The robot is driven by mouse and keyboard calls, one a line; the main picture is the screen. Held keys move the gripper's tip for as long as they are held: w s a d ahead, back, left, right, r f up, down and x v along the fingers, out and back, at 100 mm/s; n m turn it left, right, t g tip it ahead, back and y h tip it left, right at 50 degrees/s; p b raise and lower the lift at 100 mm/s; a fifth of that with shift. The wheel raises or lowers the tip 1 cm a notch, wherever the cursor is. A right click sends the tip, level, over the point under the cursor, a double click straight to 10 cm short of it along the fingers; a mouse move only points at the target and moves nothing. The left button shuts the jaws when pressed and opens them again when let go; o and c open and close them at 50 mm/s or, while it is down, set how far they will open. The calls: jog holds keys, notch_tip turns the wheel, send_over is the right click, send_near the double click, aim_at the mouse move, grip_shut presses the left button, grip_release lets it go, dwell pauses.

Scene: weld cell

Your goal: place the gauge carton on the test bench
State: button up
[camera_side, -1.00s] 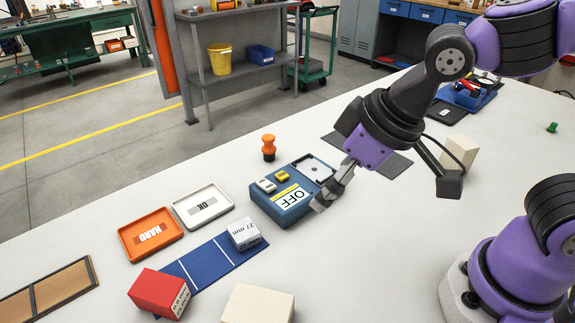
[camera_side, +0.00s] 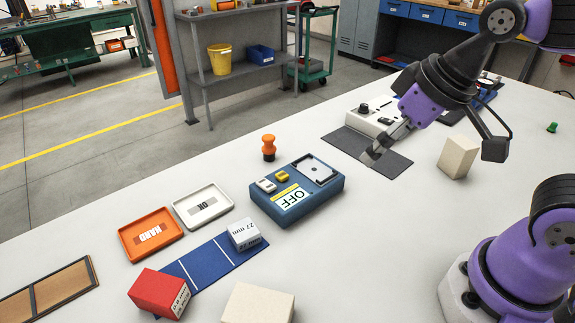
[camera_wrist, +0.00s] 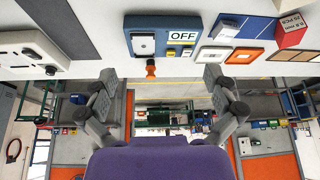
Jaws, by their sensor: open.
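No label names the gauge carton; candidates are a white box marked "27 mm" (camera_side: 243,233) on a blue striped mat and a red box (camera_side: 160,293) at the mat's near end. The red box also shows in the wrist view (camera_wrist: 293,30). A blue unit with an "OFF" label (camera_side: 297,190), possibly the test bench, has a pale plate on top; it also shows in the wrist view (camera_wrist: 162,37). My gripper (camera_side: 376,154) is open and empty, above the dark mat right of the blue unit. Both fingers show apart in the wrist view (camera_wrist: 160,76).
Cream blocks (camera_side: 459,156) (camera_side: 258,304) stand right and in front. A white device (camera_side: 366,119) borders the dark mat (camera_side: 395,162).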

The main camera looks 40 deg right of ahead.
jog(key=w+a+f+n+g, duration=0.2)
jog(key=a+n, duration=0.1)
jog(key=a, duration=0.6)
jog(key=n+g, duration=0.2)
jog(key=n, duration=0.1)
send_near(260, 308)
jog(key=shift+s+f, duration=0.25)
jog(key=shift+f, duration=0.4)
jog(key=f, duration=0.4)
jog(key=shift+w+a, duration=0.2)
jog(key=shift+w+a+f, duration=0.1)
jog(key=shift+w+f, duration=0.1)
jog(key=shift+f, duration=0.75)
jog(key=shift+w+f, duration=0.2)
jog(key=shift+f, duration=0.8)
jog(key=shift+w+a+f, duration=0.1)
jog(key=shift+w+f, duration=0.1)
jog(key=shift+f, duration=0.75)
jog(key=shift+f, duration=0.2)
